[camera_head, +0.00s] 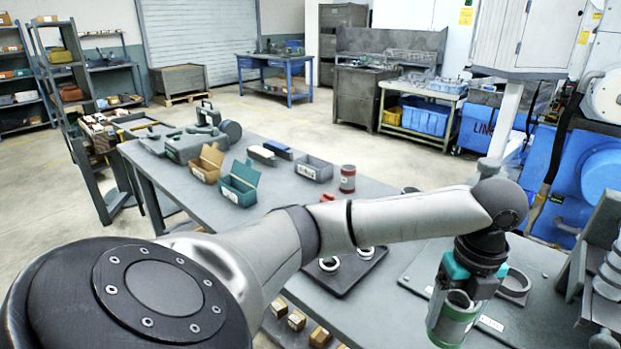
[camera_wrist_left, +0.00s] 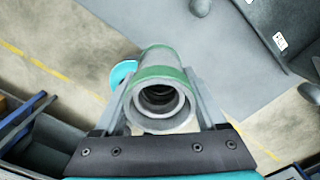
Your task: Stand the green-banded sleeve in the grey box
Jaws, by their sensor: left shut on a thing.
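The green-banded sleeve (camera_head: 452,321) is a grey hollow cylinder with green bands. My left gripper (camera_head: 460,296) is shut on it and holds it at the right front of the head view, over the near part of the bench. In the left wrist view the sleeve (camera_wrist_left: 160,92) sits between the two fingers, its open end facing the camera. The grey box (camera_head: 313,169) is a small open bin with a white label, farther back on the bench and well away from the gripper. Its floor is mostly hidden. My right gripper is not in view.
A red-banded sleeve (camera_head: 347,179) stands right of the grey box. A teal bin (camera_head: 239,186) and an orange-brown bin (camera_head: 207,164) stand to its left. A dark tray (camera_head: 345,284) with rings lies under my left arm.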

